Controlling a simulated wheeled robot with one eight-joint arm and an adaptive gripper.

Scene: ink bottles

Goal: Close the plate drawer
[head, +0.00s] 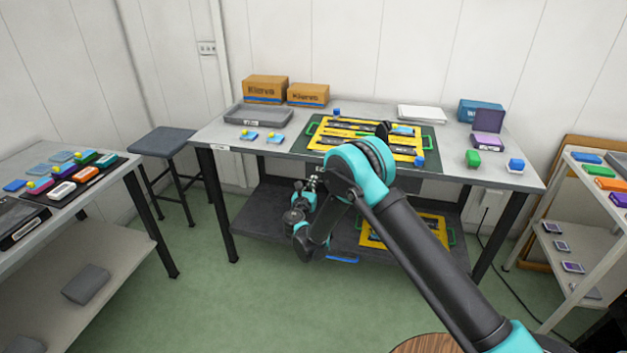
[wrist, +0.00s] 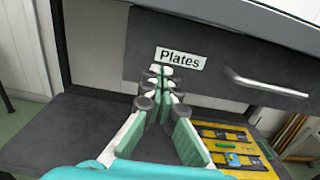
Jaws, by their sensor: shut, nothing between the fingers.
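The plate drawer (wrist: 215,65) has a dark front with a white "Plates" label and a pale bar handle (wrist: 265,84) right of the label in the wrist view. Its front sits just under the tabletop; I cannot tell how far it stands out, if at all. My gripper (wrist: 161,72) is shut and empty, with its fingertips just below the label. Whether they touch the front is unclear. In the head view my arm hides much of the drawer and its handle.
The workbench (head: 290,150) carries a green mat with yellow plates, a grey tray (head: 258,117), boxes and small bottles. Its lower shelf (head: 262,215) holds another yellow plate (head: 380,236). A stool (head: 163,142) and a side table stand left; a rack (head: 585,240) stands right.

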